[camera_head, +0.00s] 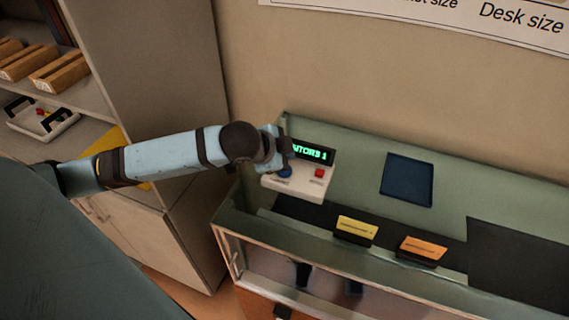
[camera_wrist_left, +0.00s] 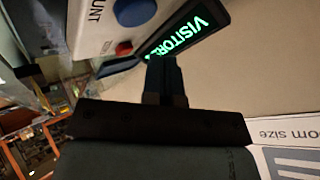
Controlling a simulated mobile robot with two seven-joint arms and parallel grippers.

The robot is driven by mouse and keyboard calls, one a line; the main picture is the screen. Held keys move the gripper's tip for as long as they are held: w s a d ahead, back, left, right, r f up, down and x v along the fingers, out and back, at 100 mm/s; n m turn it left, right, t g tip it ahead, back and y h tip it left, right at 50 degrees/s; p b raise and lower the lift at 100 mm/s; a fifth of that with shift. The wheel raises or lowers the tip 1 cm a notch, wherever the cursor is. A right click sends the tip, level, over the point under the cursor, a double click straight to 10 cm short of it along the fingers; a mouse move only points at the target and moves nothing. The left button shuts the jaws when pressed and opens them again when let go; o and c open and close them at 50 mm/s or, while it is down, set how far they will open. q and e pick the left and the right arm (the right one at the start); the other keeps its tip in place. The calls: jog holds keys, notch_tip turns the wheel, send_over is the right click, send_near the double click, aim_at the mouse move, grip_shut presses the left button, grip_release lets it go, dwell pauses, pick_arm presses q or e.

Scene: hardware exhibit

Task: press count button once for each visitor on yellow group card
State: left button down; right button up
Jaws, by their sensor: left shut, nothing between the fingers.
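The white counter box (camera_head: 298,181) stands on the display case. Its blue button (camera_head: 285,173) is at the left, beside lettering ending in "UNT" in the left wrist view; the red button (camera_head: 319,173) is at the right. The green display (camera_head: 313,152) shows a 1 after partly hidden lettering. The yellow card (camera_head: 357,228) stands in a dark holder; its print is too small to read. My left gripper (camera_head: 285,158) is shut and empty, just at the blue button; I cannot tell whether it touches. Its fingers (camera_wrist_left: 163,72) overlap the display in the left wrist view. My right gripper is out of view.
An orange card (camera_head: 422,246) stands right of the yellow one. A dark blue tray (camera_head: 407,180) lies behind them on the green top. A shelf unit (camera_head: 150,60) with wooden blocks (camera_head: 60,72) stands at the left.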

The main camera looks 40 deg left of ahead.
pick_arm(q)
jog(key=shift+r+p, duration=0.4)
jog(key=shift+r, duration=1.25)
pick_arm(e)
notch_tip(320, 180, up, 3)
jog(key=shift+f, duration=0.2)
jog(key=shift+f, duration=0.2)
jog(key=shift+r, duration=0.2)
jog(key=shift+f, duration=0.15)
